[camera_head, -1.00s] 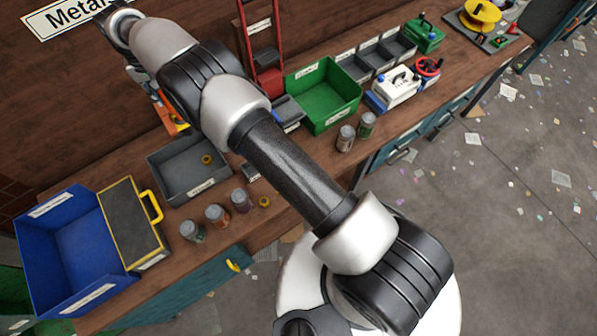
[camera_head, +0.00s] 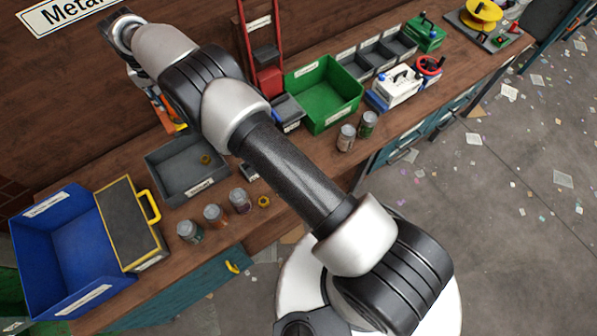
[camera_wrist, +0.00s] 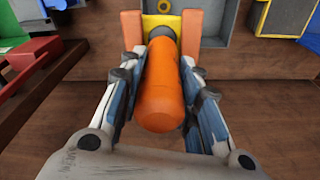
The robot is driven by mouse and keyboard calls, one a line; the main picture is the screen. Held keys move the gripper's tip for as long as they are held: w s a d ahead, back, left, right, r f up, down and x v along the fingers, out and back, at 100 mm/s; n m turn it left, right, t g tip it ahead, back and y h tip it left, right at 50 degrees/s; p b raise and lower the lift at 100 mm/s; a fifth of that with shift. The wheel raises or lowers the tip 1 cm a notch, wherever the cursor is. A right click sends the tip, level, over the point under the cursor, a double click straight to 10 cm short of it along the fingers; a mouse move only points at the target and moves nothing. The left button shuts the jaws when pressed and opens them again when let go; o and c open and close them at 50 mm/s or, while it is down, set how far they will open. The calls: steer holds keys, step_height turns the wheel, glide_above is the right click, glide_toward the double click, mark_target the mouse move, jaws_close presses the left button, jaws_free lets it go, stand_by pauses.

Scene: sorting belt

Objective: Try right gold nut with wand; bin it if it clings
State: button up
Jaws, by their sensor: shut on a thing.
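In the wrist view my gripper (camera_wrist: 161,62) is shut on the thick orange handle of the wand (camera_wrist: 160,95), one finger on each side. The wand's far end is against or in a holder with a yellow back and orange side posts (camera_wrist: 131,28); I cannot tell whether it is clear of it. Another gold nut (camera_head: 206,159) is in the grey tray (camera_head: 172,186); a nut also shows in the wrist view (camera_wrist: 165,6). My arm hides most of the gripper in the head view.
A blue bin (camera_head: 35,235) and a black-and-yellow case (camera_head: 130,222) stand at the left. Several jars (camera_head: 241,201) line the front edge. A green bin (camera_head: 340,117), red hand truck (camera_head: 266,77) and white machine (camera_head: 399,90) stand to the right.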

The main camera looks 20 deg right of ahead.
steer(key=shift+r, duration=0.1)
steer(key=shift+s+d+b, duration=1.6)
steer(key=shift+s+b, duration=0.95)
steer(key=shift+s, duration=2.45)
step_height(320, 180, up, 5)
steer(key=p, duration=0.3)
